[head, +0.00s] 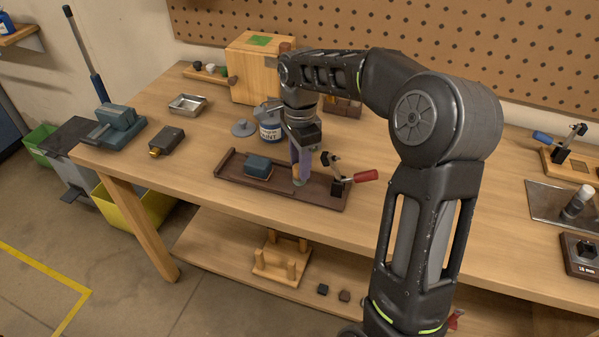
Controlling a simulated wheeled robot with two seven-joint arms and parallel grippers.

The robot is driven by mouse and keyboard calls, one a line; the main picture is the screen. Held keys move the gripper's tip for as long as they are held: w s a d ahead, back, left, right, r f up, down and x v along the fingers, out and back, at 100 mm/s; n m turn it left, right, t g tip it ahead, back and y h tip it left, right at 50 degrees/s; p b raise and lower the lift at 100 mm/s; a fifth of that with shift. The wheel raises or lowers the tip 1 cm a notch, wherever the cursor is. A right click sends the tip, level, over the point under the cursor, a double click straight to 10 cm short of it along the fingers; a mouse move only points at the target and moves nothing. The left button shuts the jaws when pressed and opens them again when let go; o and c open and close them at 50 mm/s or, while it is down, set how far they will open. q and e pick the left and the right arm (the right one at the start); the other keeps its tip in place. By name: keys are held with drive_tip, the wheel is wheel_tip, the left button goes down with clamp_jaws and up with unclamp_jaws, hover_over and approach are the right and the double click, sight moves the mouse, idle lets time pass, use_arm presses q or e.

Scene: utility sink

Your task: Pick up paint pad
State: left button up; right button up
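A small blue-grey block (258,167), which looks like the paint pad, lies on a long dark brown wooden board (230,180) on the workbench. My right gripper (300,176) points down over the same board, to the right of the block and apart from it. Its fingertips are small and seen edge-on, so I cannot tell whether they are open or shut, or hold anything. My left gripper is not in view.
A paint can (270,132) stands just behind the board, with a round grey lid (243,128) beside it. A red-handled clamp (345,178) sits at the board's right end. A wooden box (258,70) stands behind. Bare bench (195,150) lies left of the board.

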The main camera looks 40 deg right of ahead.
drive_tip(key=shift+f, duration=1.4)
clamp_jaws()
